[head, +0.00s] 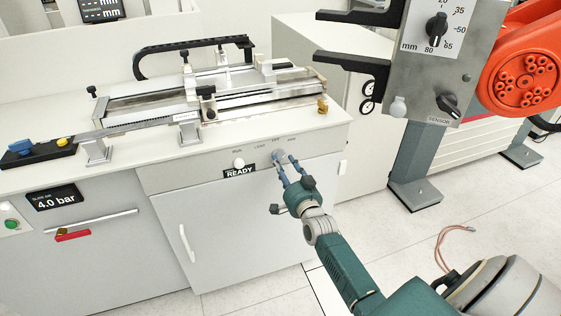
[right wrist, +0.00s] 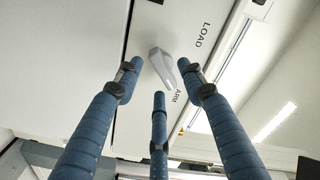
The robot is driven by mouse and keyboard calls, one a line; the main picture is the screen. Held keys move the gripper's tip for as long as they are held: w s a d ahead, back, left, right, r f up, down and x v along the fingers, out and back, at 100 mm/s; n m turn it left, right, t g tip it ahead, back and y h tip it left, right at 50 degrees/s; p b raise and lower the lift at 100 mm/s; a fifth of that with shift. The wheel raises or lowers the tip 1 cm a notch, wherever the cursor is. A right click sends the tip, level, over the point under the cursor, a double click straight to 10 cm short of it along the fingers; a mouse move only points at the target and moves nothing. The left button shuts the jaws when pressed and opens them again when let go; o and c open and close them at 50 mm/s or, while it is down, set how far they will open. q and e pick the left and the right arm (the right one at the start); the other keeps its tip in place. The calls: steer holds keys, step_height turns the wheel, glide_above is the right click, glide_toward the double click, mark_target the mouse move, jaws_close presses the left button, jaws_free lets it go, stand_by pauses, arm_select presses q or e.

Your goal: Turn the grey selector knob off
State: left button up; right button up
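The grey selector knob (head: 279,154) is on the front panel of the bench, under small printed labels. In the right wrist view the knob (right wrist: 162,68) shows as a light grey bar whose lower end points toward the ARM label; a LOAD label is off to its upper right. My right gripper (head: 284,161) is at the panel, with its blue fingers apart around the knob. In the right wrist view its three fingertips (right wrist: 158,76) surround the knob, with gaps visible; I cannot tell whether any touches it. My left gripper is not in view.
A white button (head: 239,162) and a READY sign (head: 240,173) are left of the knob. The tensile rig (head: 205,97) stands on the bench top above. A grey panel (head: 432,60) with black knobs hangs at the upper right, beside an orange part (head: 525,75).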

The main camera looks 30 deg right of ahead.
mark_target(278, 156)
steer(key=shift+x, duration=1.3)
jaws_close()
steer(key=shift+n, duration=0.4)
steer(key=n, duration=0.3)
steer(key=shift+d+n+p, duration=0.1)
steer(key=shift+n+p, duration=0.2)
steer(key=shift+p, duration=0.1)
steer(key=shift+r+n, duration=0.1)
steer(key=shift+n, duration=2.1)
